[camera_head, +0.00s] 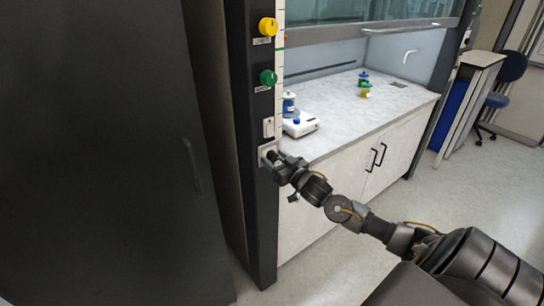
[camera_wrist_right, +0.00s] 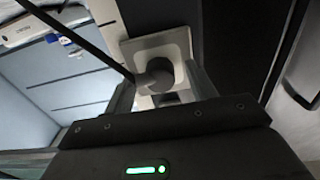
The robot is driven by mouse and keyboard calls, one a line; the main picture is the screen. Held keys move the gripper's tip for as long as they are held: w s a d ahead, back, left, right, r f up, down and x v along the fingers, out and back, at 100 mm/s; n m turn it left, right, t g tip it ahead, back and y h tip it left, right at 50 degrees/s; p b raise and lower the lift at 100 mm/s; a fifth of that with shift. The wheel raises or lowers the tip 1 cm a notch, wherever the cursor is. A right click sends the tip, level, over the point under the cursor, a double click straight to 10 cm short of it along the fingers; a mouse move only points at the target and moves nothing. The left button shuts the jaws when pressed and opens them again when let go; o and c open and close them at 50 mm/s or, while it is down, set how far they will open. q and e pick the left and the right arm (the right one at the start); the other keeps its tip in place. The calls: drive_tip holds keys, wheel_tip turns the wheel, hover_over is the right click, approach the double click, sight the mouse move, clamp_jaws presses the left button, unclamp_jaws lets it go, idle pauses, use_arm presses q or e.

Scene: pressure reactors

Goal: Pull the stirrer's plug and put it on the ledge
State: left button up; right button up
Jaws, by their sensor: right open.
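The stirrer's plug (camera_wrist_right: 158,75) is dark and rounded, and sits in a white wall socket (camera_wrist_right: 172,45) on the dark hood post. In the head view the socket (camera_head: 263,150) shows, with the plug mostly hidden by my right gripper (camera_head: 276,160). My right gripper (camera_wrist_right: 162,85) is open, with one finger on each side of the plug; I cannot tell whether they touch it. The white stirrer (camera_head: 300,125) stands on the worktop near the post, with a blue-capped bottle (camera_head: 289,103) at it. My left gripper is not in view.
The grey worktop (camera_head: 350,115) is mostly clear, with green and yellow items (camera_head: 365,88) farther back. Yellow (camera_head: 267,27) and green (camera_head: 268,77) knobs and a switch (camera_head: 268,127) are on the post above the socket. A dark cabinet (camera_head: 100,150) fills the left.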

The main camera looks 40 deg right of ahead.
drive_tip(key=shift+p, duration=0.3)
idle(0.5)
clamp_jaws()
drive_tip(key=shift+s, duration=0.2)
drive_tip(key=shift+s+r+p, duration=0.1)
drive_tip(key=shift+s+p, duration=0.45)
drive_tip(key=shift+s, duration=0.1)
drive_tip(key=shift+s+p, duration=1.35)
drive_tip(key=shift+s, duration=0.75)
